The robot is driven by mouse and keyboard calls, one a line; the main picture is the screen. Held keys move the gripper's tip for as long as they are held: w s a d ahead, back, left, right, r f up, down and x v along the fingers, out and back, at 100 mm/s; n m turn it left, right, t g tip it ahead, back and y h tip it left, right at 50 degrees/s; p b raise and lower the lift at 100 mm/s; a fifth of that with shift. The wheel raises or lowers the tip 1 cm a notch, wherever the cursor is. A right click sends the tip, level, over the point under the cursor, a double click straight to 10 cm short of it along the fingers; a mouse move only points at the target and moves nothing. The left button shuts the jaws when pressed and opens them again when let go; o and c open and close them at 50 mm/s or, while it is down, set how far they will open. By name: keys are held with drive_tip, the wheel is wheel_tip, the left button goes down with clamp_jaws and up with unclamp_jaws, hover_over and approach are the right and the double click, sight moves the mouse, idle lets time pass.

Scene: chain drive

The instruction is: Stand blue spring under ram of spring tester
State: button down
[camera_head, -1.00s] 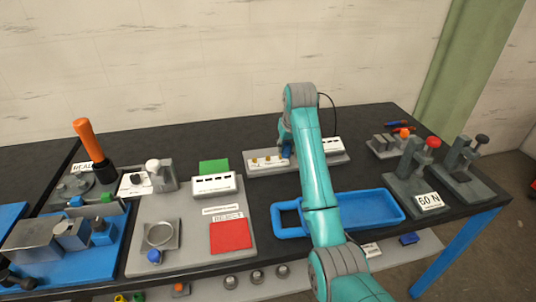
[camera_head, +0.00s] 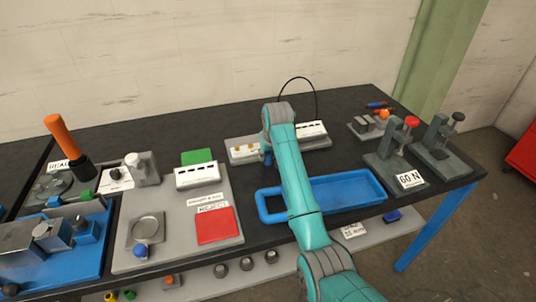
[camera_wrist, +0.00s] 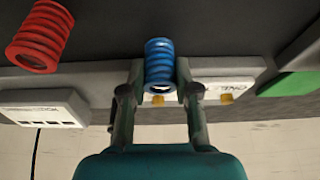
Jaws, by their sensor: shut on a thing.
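The blue spring (camera_wrist: 159,65) is a coil between the two fingers of my gripper (camera_wrist: 158,88), which is shut on it, in the wrist view. In the head view a small blue patch of it (camera_head: 267,158) shows below my wrist, and my arm hides most of the gripper. A grey press with a red knob and a "60 N" label (camera_head: 410,180) stands at the right of the bench and looks like the spring tester. A similar press with a black knob (camera_head: 440,146) stands to its right. My gripper is well left of both, at the long grey rack (camera_head: 313,142).
A blue tray (camera_head: 345,191) lies between my arm and the presses. Small grey blocks (camera_head: 366,124) sit behind the presses. A red REJECT pad (camera_head: 215,226) is at left.

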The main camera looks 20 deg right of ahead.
drive_tip(key=c, duration=0.8)
unclamp_jaws()
drive_tip(key=shift+f, duration=0.1)
drive_tip(key=shift+c, duration=0.2)
drive_tip(key=v, duration=1.1)
drive_tip(key=shift+r, duration=0.3)
drive_tip(key=shift+o, duration=0.5)
drive_tip(key=shift+s+r, duration=0.1)
drive_tip(key=shift+r, duration=0.1)
drive_tip(key=x, duration=0.6)
drive_tip(key=shift+w+d+f, duration=0.25)
drive_tip(key=shift+d, duration=0.1)
drive_tip(key=shift+a+x, duration=0.2)
drive_tip(key=shift+x, duration=1.1)
drive_tip(key=shift+a+x, duration=0.15)
drive_tip(key=shift+x, duration=1.15)
